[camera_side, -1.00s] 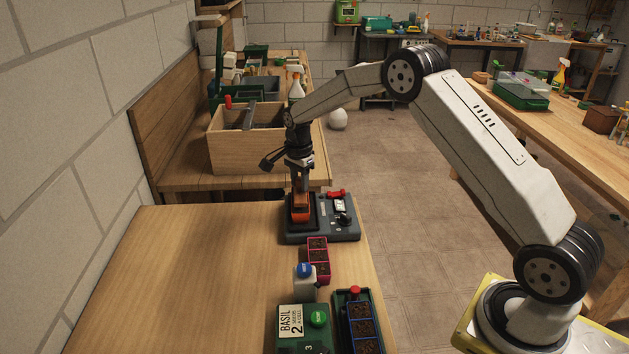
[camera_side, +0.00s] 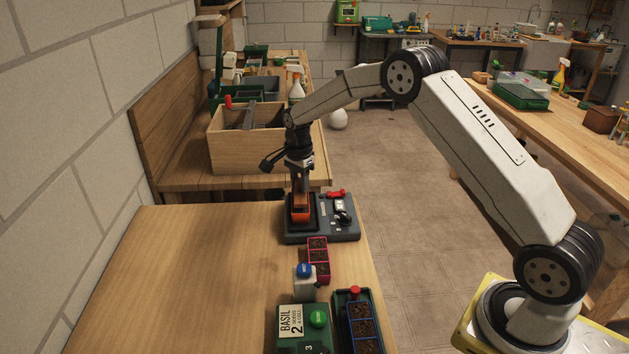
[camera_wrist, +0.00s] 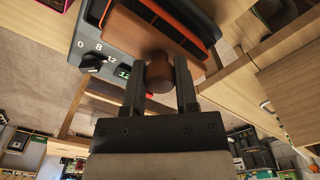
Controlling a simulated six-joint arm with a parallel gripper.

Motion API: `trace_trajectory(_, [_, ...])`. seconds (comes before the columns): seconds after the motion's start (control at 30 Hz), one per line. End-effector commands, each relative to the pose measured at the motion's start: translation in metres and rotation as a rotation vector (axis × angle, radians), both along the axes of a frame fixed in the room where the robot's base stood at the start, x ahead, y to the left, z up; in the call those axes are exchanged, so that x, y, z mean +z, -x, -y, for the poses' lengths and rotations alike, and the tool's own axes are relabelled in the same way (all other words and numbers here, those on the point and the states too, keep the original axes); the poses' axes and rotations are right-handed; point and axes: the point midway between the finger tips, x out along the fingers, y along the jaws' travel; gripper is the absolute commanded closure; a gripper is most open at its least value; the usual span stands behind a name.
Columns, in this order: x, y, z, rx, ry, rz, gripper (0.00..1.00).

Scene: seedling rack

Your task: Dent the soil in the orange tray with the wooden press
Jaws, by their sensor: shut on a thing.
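My gripper (camera_side: 301,184) is upright over the dark grey device at the back of the table. In the wrist view my gripper (camera_wrist: 160,92) is shut on the round knob (camera_wrist: 159,76) of the wooden press (camera_wrist: 142,32). In the side view the wooden press (camera_side: 301,202) is under my fingers, in or right on the orange tray (camera_side: 300,217). The tray sits in a black holder on the device.
The grey device (camera_side: 347,230) has a dial and a red part. In front stand a pink-red tray (camera_side: 318,262) with soil, a white block with a blue button (camera_side: 304,270), a green basil station (camera_side: 303,338) and a blue tray (camera_side: 361,325). The left tabletop is clear.

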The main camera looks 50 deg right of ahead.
Motion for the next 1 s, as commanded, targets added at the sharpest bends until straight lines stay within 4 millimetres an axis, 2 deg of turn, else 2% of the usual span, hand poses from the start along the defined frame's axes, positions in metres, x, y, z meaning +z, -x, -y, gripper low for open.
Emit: trace_trajectory(1.0, [-0.0079, -0.0003, 0.0000, 0.000, 0.000, 0.001, 1.00])
